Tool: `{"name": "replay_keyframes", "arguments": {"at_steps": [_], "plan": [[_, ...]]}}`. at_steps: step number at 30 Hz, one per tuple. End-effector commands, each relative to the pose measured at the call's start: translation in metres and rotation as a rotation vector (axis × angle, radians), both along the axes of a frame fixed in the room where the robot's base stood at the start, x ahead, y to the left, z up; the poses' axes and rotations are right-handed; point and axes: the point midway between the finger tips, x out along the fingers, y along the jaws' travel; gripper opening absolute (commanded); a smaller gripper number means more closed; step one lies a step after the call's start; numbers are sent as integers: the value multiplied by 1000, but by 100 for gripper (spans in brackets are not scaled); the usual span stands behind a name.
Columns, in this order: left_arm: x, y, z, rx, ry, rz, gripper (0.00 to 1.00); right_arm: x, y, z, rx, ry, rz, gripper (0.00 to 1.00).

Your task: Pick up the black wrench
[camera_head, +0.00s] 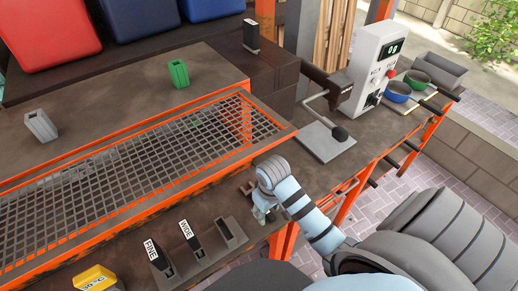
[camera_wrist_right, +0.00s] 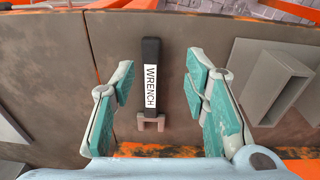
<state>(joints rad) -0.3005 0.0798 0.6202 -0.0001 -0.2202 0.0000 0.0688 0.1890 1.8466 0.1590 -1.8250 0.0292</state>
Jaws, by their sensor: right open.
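The black wrench (camera_wrist_right: 151,75) lies on the brown bench top in the right wrist view, with a white WRENCH label on its handle and a pinkish-brown forked head at the lower end. My right gripper (camera_wrist_right: 164,92) is open, with teal-padded fingers on either side of the wrench and visible gaps to it. In the head view my right gripper (camera_head: 262,209) is low over the bench near its front edge. There only the wrench's head (camera_head: 247,188) shows; the arm and gripper hide the handle. My left gripper is not in view.
An empty grey holder (camera_wrist_right: 268,84) stands beside the gripper. Black-handled FINE (camera_head: 153,251) and WIDE (camera_head: 190,235) tools stand in holders nearby. The orange-framed mesh (camera_head: 150,160) borders the work strip. A grey plate (camera_head: 325,140) and a white machine (camera_head: 375,65) stand at the right.

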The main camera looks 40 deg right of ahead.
Motion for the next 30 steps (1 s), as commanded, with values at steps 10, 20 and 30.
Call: {"name": "replay_keyframes", "arguments": {"at_steps": [10,20,30], "plan": [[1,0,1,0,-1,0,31,47,-10,21,38,93,-36,42],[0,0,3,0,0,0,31,39,-13,-33,37,89,-35,42],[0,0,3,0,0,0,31,39,-13,-35,37,86,-34,21]]}}
